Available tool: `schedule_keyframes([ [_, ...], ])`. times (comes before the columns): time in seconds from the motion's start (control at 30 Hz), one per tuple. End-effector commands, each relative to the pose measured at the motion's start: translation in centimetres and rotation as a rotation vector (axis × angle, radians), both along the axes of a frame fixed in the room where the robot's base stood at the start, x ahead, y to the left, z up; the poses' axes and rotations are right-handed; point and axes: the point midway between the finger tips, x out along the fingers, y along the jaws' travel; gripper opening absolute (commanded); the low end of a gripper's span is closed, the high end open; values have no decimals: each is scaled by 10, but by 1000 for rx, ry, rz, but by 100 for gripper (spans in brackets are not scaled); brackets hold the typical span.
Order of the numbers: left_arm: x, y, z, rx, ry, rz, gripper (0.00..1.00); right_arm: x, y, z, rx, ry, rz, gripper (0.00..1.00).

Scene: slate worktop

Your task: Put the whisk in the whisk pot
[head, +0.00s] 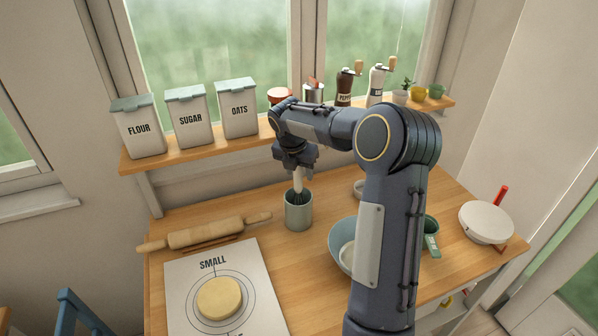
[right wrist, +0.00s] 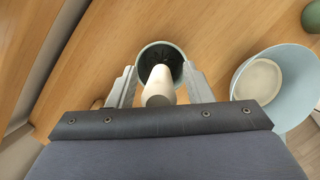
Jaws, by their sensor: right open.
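The whisk (head: 298,181) stands about upright with its wire end inside the mouth of the grey-green pot (head: 298,215). Its pale handle rises above the rim. In the right wrist view the handle (right wrist: 159,86) points up toward the camera, and the pot's rim (right wrist: 143,57) circles its dark inside. My right gripper (head: 297,165) is directly above the pot. Its two fingers (right wrist: 160,87) are apart, one on each side of the handle, with visible gaps. Whether the wires touch the pot's bottom is hidden. My left gripper is not in view.
A rolling pin (head: 205,233) and a mat (head: 185,290) with dough (head: 219,298) lie left of the pot. A blue bowl (head: 342,245) is to the right, partly behind my arm. Behind, a shelf (head: 190,158) carries canisters and mills. A white pan (head: 485,222) sits far right.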

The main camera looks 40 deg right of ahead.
Motion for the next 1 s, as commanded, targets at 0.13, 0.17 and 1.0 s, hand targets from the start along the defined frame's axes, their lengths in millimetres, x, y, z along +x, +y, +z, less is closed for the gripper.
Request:
schedule_keyframes([
  [0.13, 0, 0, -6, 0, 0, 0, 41, -2, 7, 24, -2, -7, 2, 46],
  [0.17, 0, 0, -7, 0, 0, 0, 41, -3, 9, 31, -1, -8, 2, 46],
  [1.0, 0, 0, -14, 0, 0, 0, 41, -54, 59, 123, 108, -118, -230, 46],
])
